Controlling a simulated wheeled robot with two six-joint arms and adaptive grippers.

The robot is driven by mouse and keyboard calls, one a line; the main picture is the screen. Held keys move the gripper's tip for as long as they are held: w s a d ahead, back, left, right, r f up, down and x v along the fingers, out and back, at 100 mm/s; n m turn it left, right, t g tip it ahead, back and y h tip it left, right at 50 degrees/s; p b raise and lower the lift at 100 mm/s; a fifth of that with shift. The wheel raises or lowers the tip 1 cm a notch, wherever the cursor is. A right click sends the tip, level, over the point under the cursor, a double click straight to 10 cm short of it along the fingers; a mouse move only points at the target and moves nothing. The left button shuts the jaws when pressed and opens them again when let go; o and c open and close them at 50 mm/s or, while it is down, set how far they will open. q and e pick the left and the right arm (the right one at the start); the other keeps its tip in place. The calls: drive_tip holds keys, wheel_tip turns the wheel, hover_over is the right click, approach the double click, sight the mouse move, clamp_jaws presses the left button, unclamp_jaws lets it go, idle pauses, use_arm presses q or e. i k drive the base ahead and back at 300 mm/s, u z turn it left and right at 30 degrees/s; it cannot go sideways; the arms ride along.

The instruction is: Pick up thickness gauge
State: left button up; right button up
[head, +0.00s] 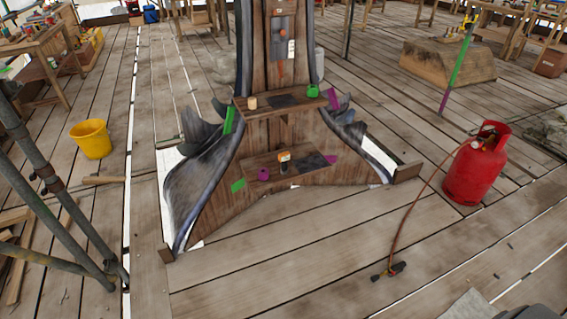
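A small orange-and-white item (284,157) with a dark lower part stands on the lower wooden shelf (251,163) of the spire. It may be the thickness gauge, but it is too small to tell surely. It stands beside a dark flat patch (312,160), with a purple round item (263,174) to its left. Neither of my grippers is in view, and nothing touches the orange-and-white item.
The upper shelf (268,112) holds a cream cylinder (252,102) and a green item (313,91). A red gas cylinder (477,166) with a hose stands at right. A yellow bucket (91,139) and scaffold poles (45,172) are at left. The plank floor in front is mostly clear.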

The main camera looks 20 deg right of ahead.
sight(284, 157)
drive_tip(key=z, duration=0.8)
drive_tip(key=i, duration=0.7)
drive_tip(key=z, duration=1)
drive_tip(key=i, duration=1.55)
drive_tip(key=u, duration=0.55)
